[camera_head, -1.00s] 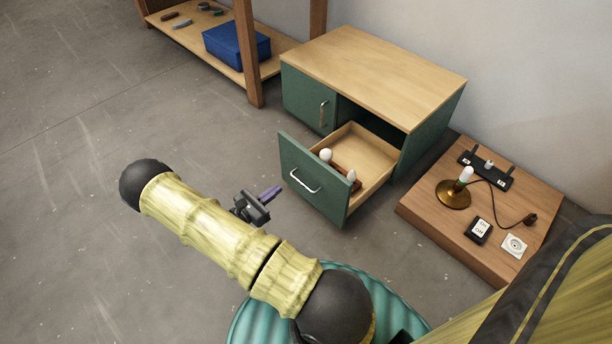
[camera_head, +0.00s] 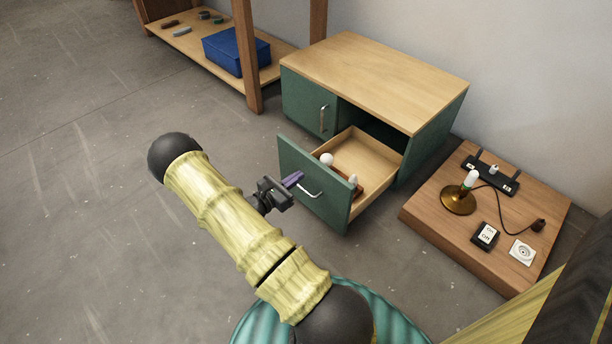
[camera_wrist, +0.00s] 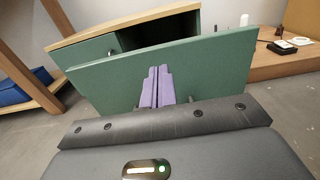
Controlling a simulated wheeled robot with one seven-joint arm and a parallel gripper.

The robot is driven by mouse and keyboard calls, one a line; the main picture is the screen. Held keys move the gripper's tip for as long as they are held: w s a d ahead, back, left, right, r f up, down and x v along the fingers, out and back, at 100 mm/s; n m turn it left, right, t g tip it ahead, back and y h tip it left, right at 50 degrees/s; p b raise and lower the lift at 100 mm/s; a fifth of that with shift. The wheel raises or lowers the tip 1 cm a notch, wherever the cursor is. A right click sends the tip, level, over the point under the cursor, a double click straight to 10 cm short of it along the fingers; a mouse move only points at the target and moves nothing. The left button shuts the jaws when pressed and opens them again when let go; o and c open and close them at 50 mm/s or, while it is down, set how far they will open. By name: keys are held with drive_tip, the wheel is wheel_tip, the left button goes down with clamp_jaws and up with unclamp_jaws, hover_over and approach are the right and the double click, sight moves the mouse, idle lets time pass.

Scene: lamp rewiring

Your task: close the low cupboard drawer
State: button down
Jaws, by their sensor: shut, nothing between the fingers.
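The low green cupboard (camera_head: 432,122) has a wooden top and stands against the wall. Its drawer (camera_head: 317,196) is pulled well out, with a silver handle on the green front. White bulbs (camera_head: 327,159) and a brown item lie in the drawer. My gripper (camera_head: 297,179) is shut and empty, its purple fingers pointing at the drawer front just left of the handle. In the wrist view the shut fingertips (camera_wrist: 158,72) overlap the drawer front (camera_wrist: 215,68); whether they touch it I cannot tell.
A wooden platform (camera_head: 425,219) at the right bears a brass lamp base (camera_head: 458,200), a power strip (camera_head: 490,173), a switch and a socket. A shelf with a blue box (camera_head: 236,52) stands at the upper left. The floor left of the drawer is clear.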

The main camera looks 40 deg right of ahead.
sight(313, 165)
drive_tip(key=d+b, duration=0.1)
drive_tip(key=d, duration=0.1)
drive_tip(key=d+b, duration=0.1)
drive_tip(key=shift+w+d+f, duration=0.1)
drive_tip(key=shift+d+f, duration=0.1)
drive_tip(key=shift+d, duration=0.15)
drive_tip(key=shift+d+r+b, duration=0.2)
drive_tip(key=shift+d+b, duration=0.1)
drive_tip(key=shift+d, duration=0.2)
drive_tip(key=shift+w+d, duration=0.1)
